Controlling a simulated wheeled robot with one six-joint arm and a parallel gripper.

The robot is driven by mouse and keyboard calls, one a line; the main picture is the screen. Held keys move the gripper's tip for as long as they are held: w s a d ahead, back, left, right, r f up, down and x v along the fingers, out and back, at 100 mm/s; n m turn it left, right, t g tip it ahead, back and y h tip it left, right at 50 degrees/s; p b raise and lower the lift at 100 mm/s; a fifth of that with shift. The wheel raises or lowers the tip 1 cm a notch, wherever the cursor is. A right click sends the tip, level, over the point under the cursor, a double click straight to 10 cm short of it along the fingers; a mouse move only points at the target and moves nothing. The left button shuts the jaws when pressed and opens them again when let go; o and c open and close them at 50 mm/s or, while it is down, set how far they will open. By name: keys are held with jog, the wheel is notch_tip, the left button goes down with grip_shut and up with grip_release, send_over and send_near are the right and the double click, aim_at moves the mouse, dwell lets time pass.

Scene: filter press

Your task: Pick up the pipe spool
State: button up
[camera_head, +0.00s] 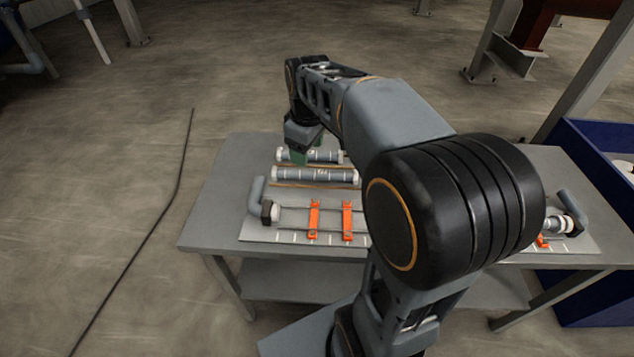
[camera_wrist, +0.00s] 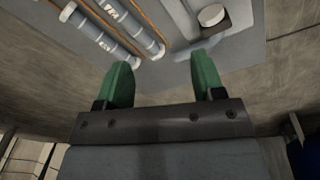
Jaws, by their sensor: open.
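Two grey pipe spools with white ends lie side by side on the table: a far one (camera_head: 325,156) and a near one (camera_head: 315,175). I cannot tell which one the task means. My gripper (camera_head: 299,155) is over the left end of the far spool. In the wrist view my gripper (camera_wrist: 163,80) is open, with green fingers apart and nothing between them. The gap between fingers and spools is hard to judge.
Thin brown strips lie beside the spools on the grey table (camera_head: 215,215). In front is a pipe assembly with an elbow (camera_head: 256,196) and orange clamps (camera_head: 314,220). A white round piece (camera_wrist: 211,15) sits on a dark block. A blue bin (camera_head: 590,170) stands right.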

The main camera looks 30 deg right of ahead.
jog(key=w+d+f+n+g+b, duration=0.1)
jog(key=w+d+f+n+b, duration=0.2)
jog(key=w+d+f+n, duration=0.25)
jog(key=b, duration=0.2)
send_over(318, 171)
jog(key=shift+m+g, duration=0.25)
jog(key=shift+g, duration=0.05)
jog(key=f, duration=0.6)
jog(key=shift+s+a+f, duration=0.3)
jog(key=shift+s, duration=0.05)
jog(key=shift+w+d+f+b, duration=0.15)
jog(key=shift+f, duration=1.45)
jog(key=shift+w+d+f+b, duration=0.1)
jog(key=shift+w+f+b, duration=0.05)
jog(key=shift+f, duration=1.45)
jog(key=c, duration=1)
